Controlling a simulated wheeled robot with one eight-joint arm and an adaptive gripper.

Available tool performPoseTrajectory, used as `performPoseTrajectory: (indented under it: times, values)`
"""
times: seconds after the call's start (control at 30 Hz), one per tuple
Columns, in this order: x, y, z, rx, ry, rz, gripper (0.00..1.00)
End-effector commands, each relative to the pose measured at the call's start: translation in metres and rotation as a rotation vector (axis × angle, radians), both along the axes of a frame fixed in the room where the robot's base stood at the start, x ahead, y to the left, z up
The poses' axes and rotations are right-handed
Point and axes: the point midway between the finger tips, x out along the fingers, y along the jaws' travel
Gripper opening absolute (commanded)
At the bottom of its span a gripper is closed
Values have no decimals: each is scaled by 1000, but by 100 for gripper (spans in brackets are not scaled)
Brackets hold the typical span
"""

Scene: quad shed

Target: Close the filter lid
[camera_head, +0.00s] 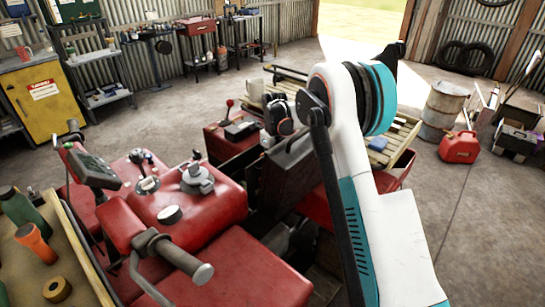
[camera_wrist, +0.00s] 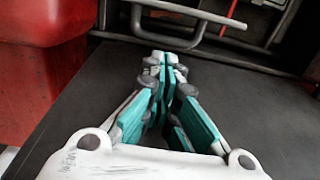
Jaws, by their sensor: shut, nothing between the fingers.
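A dark panel that appears to be the filter lid (camera_head: 283,180) stands steeply beside the red quad body in the head view, with a handle along its upper edge. In the wrist view a broad dark flat surface (camera_wrist: 255,112), probably the same panel, lies behind and around my gripper (camera_wrist: 166,60). A grey metal bar handle (camera_wrist: 205,42) runs across beyond the fingertips. My gripper is shut and empty, its fingertips close together just short of the bar. I cannot tell whether they touch the panel. In the head view my wrist hides the fingers.
The red quad body (camera_head: 195,205) with handlebar and display fills the left front. A wooden bench (camera_head: 25,270) with bottles is at the lower left. A red fuel can (camera_head: 459,147) and a rusty drum (camera_head: 441,110) stand at right.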

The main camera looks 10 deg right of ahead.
Motion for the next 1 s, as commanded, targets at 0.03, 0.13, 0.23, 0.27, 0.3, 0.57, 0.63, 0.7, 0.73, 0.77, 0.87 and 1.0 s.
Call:
performPoseTrajectory:
  times: [0.03, 0.13, 0.23, 0.27, 0.3, 0.57, 0.63, 0.7, 0.73, 0.77, 0.87, 1.0]
  values:
    - [0, 0, -5, 0, 0, 0, 0]
    - [0, 0, -10, 0, 0, 0, 0]
    - [0, 0, -11, 0, 0, 0, 0]
    - [0, 0, -11, 0, 0, 0, 0]
    - [0, 0, -11, 0, 0, 0, 0]
    - [1, 1, -10, 0, 0, 0, 0]
    - [3, 2, -10, 0, 0, 1, 0]
    - [5, 4, -9, 0, 0, 1, 0]
    - [7, 5, -8, 0, 0, 1, 0]
    - [8, 6, -7, 0, 0, 1, 0]
    - [11, 7, -7, 0, 0, 1, 0]
    - [14, 10, -6, 0, 0, 1, 0]
